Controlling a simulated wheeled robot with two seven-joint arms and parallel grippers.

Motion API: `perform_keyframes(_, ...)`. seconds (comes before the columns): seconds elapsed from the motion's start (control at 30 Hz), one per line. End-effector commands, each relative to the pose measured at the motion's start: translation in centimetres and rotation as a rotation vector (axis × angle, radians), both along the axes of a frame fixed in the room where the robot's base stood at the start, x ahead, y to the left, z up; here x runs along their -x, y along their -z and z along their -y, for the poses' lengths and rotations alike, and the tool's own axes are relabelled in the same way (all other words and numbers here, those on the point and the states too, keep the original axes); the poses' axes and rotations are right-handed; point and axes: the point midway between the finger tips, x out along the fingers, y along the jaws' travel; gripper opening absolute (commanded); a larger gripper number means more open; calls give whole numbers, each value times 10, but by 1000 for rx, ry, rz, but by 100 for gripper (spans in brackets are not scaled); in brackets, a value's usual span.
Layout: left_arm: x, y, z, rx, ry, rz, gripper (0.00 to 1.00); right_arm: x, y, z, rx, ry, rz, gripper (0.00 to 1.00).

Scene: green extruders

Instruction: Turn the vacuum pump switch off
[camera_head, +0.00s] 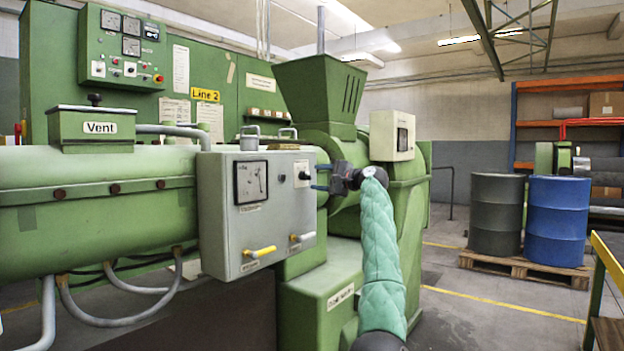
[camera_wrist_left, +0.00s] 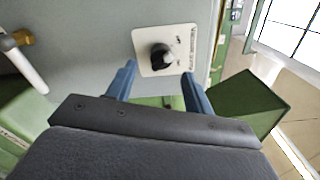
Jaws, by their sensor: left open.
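The switch is a black rotary knob (camera_head: 304,175) on the right side of the front of a grey control box (camera_head: 225,222). In the left wrist view the knob (camera_wrist_left: 162,57) sits on a small white plate (camera_wrist_left: 181,42) with printing too small to read surely. My left gripper (camera_head: 316,177) is open, its two blue fingers pointing at the knob from the right in the head view. In the left wrist view the fingers of the gripper (camera_wrist_left: 158,72) lie either side of the knob's lower end, with nothing between them. I cannot tell whether they touch the plate. My right gripper is not in view.
The box also carries a gauge (camera_head: 251,182), a yellow handle (camera_head: 260,252) and a pale handle (camera_head: 302,237). A green hopper (camera_head: 318,92) stands behind. A blue drum (camera_head: 557,222) and a dark drum (camera_head: 496,215) stand on a pallet at right. Floor between is clear.

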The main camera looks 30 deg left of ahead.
Motion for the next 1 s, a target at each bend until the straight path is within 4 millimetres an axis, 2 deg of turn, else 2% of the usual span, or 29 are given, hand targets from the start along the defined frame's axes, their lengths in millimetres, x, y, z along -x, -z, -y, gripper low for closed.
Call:
perform_keyframes(0.1,1,1,17,-1,1,-1,52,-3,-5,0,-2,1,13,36)
perform_keyframes(0.3,3,0,30,0,-1,0,52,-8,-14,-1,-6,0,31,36)
perform_keyframes(0.53,3,0,32,0,-1,0,52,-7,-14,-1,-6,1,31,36)
perform_keyframes(0.8,3,0,32,0,-1,-1,52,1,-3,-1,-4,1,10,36)
perform_keyframes(1.0,3,0,32,-5,-1,-55,52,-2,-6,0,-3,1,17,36)
